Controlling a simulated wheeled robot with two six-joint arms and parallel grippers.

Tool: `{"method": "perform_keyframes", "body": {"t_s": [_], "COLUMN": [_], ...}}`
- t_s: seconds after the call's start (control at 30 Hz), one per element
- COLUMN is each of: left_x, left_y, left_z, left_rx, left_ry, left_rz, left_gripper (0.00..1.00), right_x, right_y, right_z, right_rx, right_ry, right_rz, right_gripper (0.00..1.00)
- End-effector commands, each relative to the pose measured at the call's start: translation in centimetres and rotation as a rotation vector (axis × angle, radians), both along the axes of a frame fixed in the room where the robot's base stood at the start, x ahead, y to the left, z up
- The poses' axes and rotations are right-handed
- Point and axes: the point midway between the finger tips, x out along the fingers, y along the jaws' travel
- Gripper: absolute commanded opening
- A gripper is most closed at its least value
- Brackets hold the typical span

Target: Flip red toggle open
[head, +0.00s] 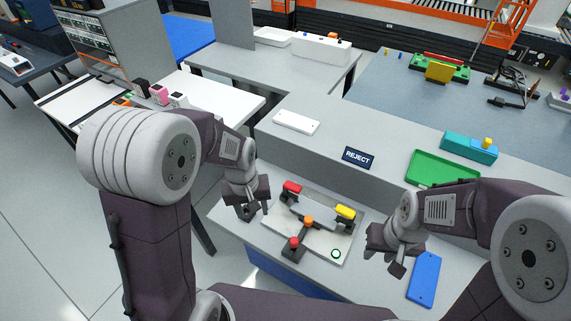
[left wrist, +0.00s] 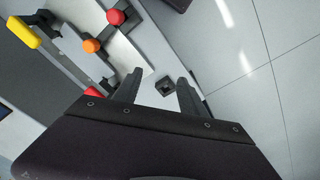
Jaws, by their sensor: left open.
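A light fixture plate (head: 325,246) on the bench carries a red handle (head: 292,188), a yellow handle (head: 346,212), an orange knob (head: 308,221) and a red knob (head: 294,242). My left gripper (head: 251,213) is open and empty, just left of the red handle and apart from it. In the left wrist view the fingers (left wrist: 157,92) stand apart, with a small dark block (left wrist: 166,87) seen between them. The red handle (left wrist: 93,91) shows there beside the left finger, partly hidden. My right gripper (head: 384,263) is open and empty, right of the plate.
A blue plate (head: 424,279) lies right of my right gripper. A green tray (head: 440,168), a REJECT sign (head: 358,158) and a white block (head: 296,122) sit behind the fixture. The bench's left edge is close to my left gripper.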

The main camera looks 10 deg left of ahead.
Motion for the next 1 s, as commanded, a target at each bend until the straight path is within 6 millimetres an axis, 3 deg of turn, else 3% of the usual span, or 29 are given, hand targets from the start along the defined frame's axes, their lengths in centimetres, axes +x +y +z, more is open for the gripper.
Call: {"method": "perform_keyframes", "body": {"t_s": [0.03, 0.1, 0.2, 0.3, 0.43, 0.67, 1.0], "left_x": [3.2, 7.0, 11.2, 13.7, 15.2, 15.5, 15.4], "left_y": [-1.3, -3.2, -5.9, -8.0, -9.6, -9.9, -9.8], "left_z": [2.5, 3.4, 3.7, 3.4, 2.8, 1.9, -4.4], "left_rx": [-0.006, -0.012, -0.012, -0.008, -0.005, -0.004, -0.003], "left_ry": [0.017, 0.036, 0.058, 0.070, 0.075, 0.077, 0.076], "left_rz": [0.107, 0.283, 0.513, 0.693, 0.827, 0.864, 0.862], "left_gripper": [0.49, 0.49, 0.49, 0.49, 0.49, 0.49, 0.49], "right_x": [0.0, 0.0, 0.0, 0.1, 0.1, 0.1, 0.1], "right_y": [0.0, 0.0, 0.0, -0.1, -0.1, -0.1, -0.1], "right_z": [3.3, 5.3, 7.5, 9.0, 9.7, 9.8, 11.7], "right_rx": [0.000, 0.000, 0.000, 0.000, 0.000, 0.000, 0.000], "right_ry": [0.000, -0.001, 0.000, 0.000, 0.000, 0.000, 0.000], "right_rz": [0.000, 0.000, 0.000, 0.000, 0.000, 0.000, 0.000], "right_gripper": [0.36, 0.36, 0.36, 0.36, 0.36, 0.36, 0.36]}}
